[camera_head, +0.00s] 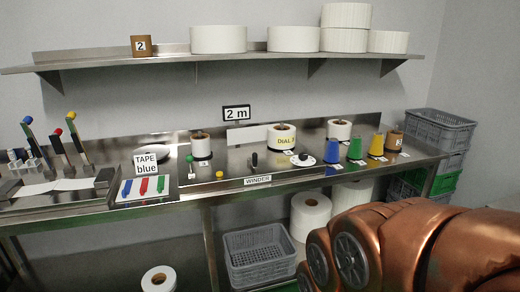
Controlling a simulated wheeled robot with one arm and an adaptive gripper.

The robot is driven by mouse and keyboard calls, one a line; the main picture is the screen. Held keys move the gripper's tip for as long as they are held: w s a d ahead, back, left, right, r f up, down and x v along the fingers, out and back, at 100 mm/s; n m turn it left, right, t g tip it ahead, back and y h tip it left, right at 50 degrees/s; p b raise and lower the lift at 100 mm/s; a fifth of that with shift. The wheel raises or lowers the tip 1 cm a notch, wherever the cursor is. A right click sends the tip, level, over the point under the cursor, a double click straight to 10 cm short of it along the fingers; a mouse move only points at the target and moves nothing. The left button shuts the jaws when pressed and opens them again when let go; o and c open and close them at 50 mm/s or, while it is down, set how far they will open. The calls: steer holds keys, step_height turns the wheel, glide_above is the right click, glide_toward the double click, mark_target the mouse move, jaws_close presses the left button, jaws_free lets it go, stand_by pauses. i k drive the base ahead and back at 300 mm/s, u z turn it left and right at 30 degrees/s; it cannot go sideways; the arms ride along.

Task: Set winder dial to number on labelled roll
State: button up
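The labelled roll (282,142) is a white roll standing on the steel bench, with yellow lettering that reads "DIAL" and a last character too small to be sure of. The dial (303,160) is a white disc with a black knob, just right of and in front of that roll. Its numbers and the knob's setting are too small to read. A "WINDER" label (258,180) is on the bench's front edge, left of the dial. A small black upright handle (254,160) stands above this label. My copper-coloured arm fills the lower right, and my gripper is not in view.
A yellow button (219,175) and green-topped lever (188,160) are left. Grey crates (438,130) stack at right.

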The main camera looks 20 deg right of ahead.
mark_target(302, 157)
steer(key=u, duration=0.25)
steer(key=i, duration=1.75)
steer(key=z, duration=1)
steer(key=i, duration=0.5)
steer(key=u, duration=0.1)
